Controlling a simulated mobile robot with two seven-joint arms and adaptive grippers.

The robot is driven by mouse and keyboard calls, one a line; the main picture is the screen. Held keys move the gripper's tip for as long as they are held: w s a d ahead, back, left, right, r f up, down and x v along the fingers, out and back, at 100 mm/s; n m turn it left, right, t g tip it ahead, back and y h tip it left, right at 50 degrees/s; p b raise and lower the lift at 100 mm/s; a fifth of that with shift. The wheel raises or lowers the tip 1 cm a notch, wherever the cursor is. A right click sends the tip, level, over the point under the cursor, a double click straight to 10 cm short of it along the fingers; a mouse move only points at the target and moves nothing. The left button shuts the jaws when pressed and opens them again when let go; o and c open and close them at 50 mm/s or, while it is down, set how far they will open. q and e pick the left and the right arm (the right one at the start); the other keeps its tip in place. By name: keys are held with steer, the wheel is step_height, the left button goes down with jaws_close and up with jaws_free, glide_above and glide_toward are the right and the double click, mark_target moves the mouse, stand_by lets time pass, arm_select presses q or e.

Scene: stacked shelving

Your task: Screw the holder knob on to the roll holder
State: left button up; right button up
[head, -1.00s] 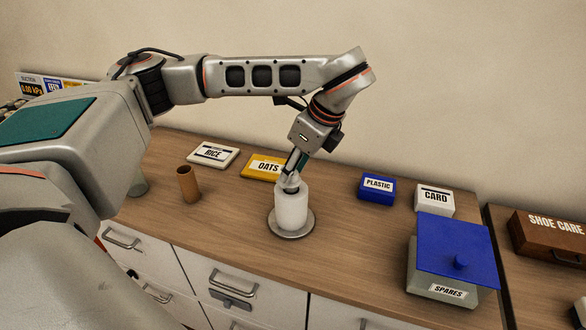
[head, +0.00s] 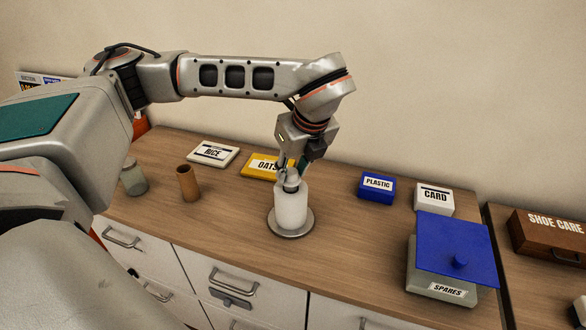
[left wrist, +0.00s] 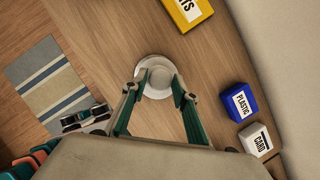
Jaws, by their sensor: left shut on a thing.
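The roll holder has a round grey base (head: 290,232) on the wooden counter, with a white roll (head: 291,208) standing upright on it. The small grey holder knob (head: 292,186) is at the top of the roll. My left gripper (head: 291,177) comes down from above with its fingers on either side of the knob, shut on it. The left wrist view shows the roll and base (left wrist: 158,64) from above, between the two fingers (left wrist: 156,88). Whether the knob's thread is engaged is hidden. My right gripper is not in view.
A brown cardboard tube (head: 187,184) and a glass jar (head: 133,178) stand left. RICE (head: 213,153) and OATS (head: 262,165) boxes lie behind. PLASTIC (head: 377,188), CARD (head: 434,198) and blue-lidded SPARES (head: 440,278) boxes stand right. Counter around the base is clear.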

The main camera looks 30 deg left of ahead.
arm_select(q)
steer(key=m, duration=0.2)
steer(key=m+t+h+b, duration=0.1)
steer(key=m, duration=0.1)
steer(key=shift+s+a+f+m, duration=0.1)
steer(key=shift+s+a+m, duration=0.1)
steer(key=shift+m, duration=0.2)
steer(key=shift+m+t, duration=0.3)
steer(key=shift+m, duration=0.1)
steer(key=shift+a+m+h+b, duration=0.15)
steer(key=shift+m+h+b, duration=0.45)
steer(key=shift+m, duration=0.6)
steer(key=shift+m+t+h, duration=0.4)
steer(key=shift+m, duration=1.3)
